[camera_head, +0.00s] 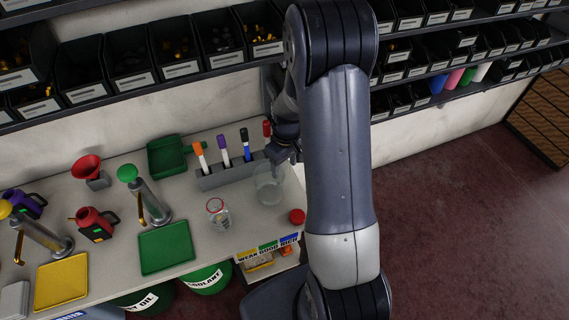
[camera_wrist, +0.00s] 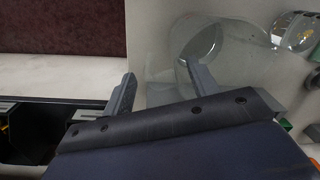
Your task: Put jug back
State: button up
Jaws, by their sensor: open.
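A clear glass jug (camera_head: 268,187) stands on the pale bench, left of my arm and in front of the marker rack. My gripper (camera_head: 283,150) is just above and behind it, partly hidden by my arm. In the wrist view my gripper (camera_wrist: 160,75) is open, its two fingers apart. The clear jug (camera_wrist: 205,38) shows beyond the fingers, its rounded rim near the right finger. Its faint outline runs behind the fingers, so I cannot tell whether it touches them.
A red-rimmed glass jar (camera_head: 218,213) and a red cap (camera_head: 297,216) stand near the jug. The rack (camera_head: 225,177) holds several markers. Red (camera_head: 95,224) and purple (camera_head: 25,203) cans, a green tray (camera_head: 166,247) and a yellow tray (camera_head: 62,282) are further left. Bin shelves (camera_head: 150,88) line the wall.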

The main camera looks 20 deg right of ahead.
notch_tip(320, 180, up, 12)
jog(key=shift+d+r+b, duration=0.2)
jog(key=shift+d+b, duration=0.1)
jog(key=shift+b, duration=0.15)
